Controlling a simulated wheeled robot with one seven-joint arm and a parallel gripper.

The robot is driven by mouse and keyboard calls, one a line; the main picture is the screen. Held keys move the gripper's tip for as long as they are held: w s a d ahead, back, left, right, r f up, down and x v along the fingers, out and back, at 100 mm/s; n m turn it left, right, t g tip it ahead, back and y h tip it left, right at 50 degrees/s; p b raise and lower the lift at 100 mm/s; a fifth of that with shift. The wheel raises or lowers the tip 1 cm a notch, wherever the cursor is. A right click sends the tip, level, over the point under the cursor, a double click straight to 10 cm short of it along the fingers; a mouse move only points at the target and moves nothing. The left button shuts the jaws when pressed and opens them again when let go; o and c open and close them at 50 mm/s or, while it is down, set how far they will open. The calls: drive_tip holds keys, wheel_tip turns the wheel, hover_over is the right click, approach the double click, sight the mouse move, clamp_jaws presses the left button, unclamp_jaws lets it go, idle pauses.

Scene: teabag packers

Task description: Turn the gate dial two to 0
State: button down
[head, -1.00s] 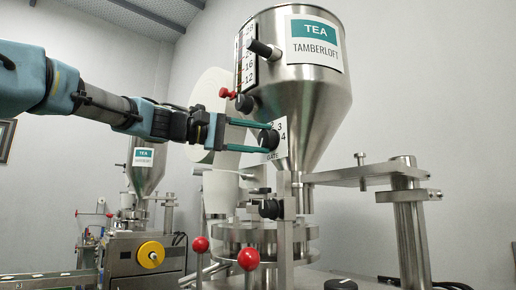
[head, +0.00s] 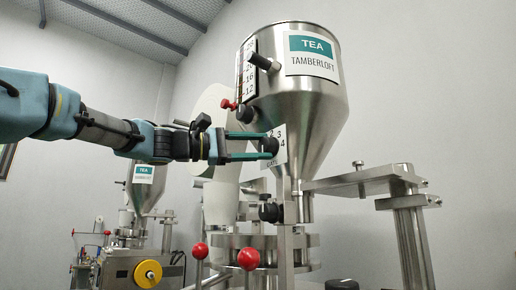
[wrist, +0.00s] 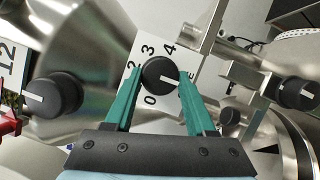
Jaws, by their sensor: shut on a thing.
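The gate dial (wrist: 160,73) is a round black knob with a white pointer line on a white number plate (head: 281,158) on the near steel hopper. My gripper (head: 264,146) has its two teal fingers shut on the dial, one on each side, as the wrist view also shows. In the wrist view the pointer line runs right and slightly down, toward the right finger. The figures 0, 2, 3 and 4 show around the dial, with 0 at lower left. The 1 is not visible, likely behind the left finger.
The near hopper (head: 315,105) carries a TEA label and a black side knob (head: 244,104) by a level scale. Another black knob (head: 269,212) sits below the plate. Red ball levers (head: 248,259) stand in front. A second packer (head: 130,250) stands at far left.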

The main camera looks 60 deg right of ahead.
drive_tip(key=shift+c, duration=1.2)
unclamp_jaws()
drive_tip(key=b+v, duration=0.3)
drive_tip(key=v, duration=0.7)
drive_tip(key=shift+w+a, duration=0.25)
drive_tip(key=shift+w, duration=0.05)
